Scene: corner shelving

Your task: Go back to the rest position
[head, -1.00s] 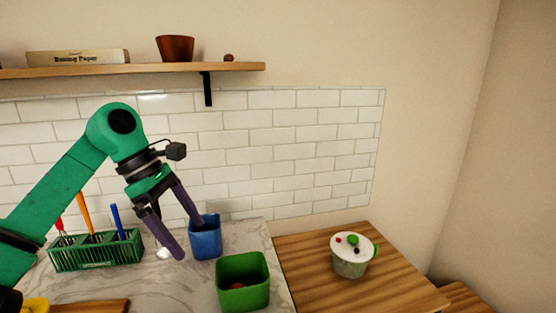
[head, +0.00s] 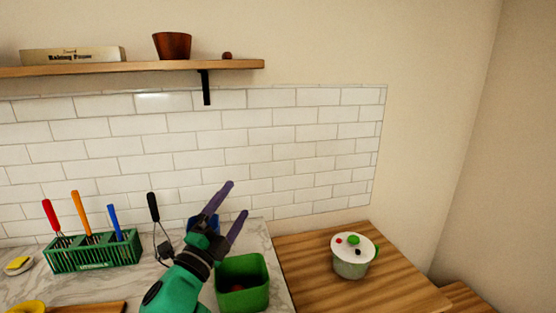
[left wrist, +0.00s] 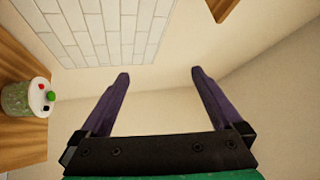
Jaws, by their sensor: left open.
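My left gripper (head: 240,199) is open and empty, with its purple fingers pointing up and to the right in front of the tiled wall. In the left wrist view its two fingers (left wrist: 158,75) are spread, with only wall between them. The green arm comes up from the bottom of the head view. A blue container (head: 194,222) is mostly hidden behind the gripper. A green bin (head: 243,297) with something reddish inside stands just right of the arm. My right gripper is not in view.
A green rack (head: 95,254) holds several colored-handled utensils; a black-handled one (head: 154,208) stands beside it. A lidded pot (head: 352,260) stands on the wooden counter (head: 300,255), also in the left wrist view (left wrist: 25,98). A shelf (head: 150,68) carries a box and brown bowl (head: 172,45).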

